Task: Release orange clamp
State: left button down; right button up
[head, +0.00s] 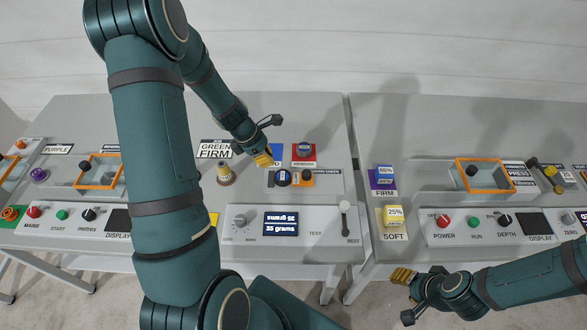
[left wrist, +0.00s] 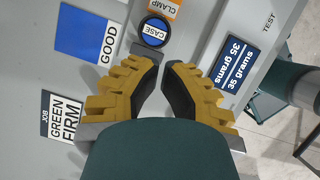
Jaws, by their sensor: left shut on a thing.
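The orange clamp (head: 307,178) is a small orange block on the grey panel of the left bench. Its orange CLAMP label (left wrist: 162,8) is cut by the top edge of the left wrist view. The round black CASE button (head: 283,178) is beside it; it also shows in the left wrist view (left wrist: 155,30), just past the fingertips. My left gripper (head: 265,159) is up-left of the clamp and apart from it. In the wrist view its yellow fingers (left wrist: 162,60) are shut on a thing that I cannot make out. My right gripper (head: 403,276) is low in front of the right bench.
A blue GOOD pad (left wrist: 95,30) and a red pad (head: 304,155) lie behind the clamp panel. A brass-coloured weight (head: 225,175) stands to its left. A 35 grams display (head: 281,224) and a white-knobbed lever (head: 344,206) are in front. Yellow and blue blocks stand on the right bench.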

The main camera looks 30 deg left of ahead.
aim_at(310, 173)
pick_arm(q)
jog(key=shift+f, duration=0.15)
jog(key=b+x, duration=0.2)
jog(key=x, duration=0.8)
jog(key=shift+w+d+p, duration=0.35)
jog(key=shift+w+d, duration=1.05)
jog(key=shift+w, duration=0.05)
jog(key=w+d, duration=0.1)
jog(key=d, duration=0.2)
jog(key=w+d+p, duration=0.1)
jog(key=shift+w+d, duration=0.25)
jog(key=shift+w, duration=0.1)
jog(key=shift+a, duration=0.1)
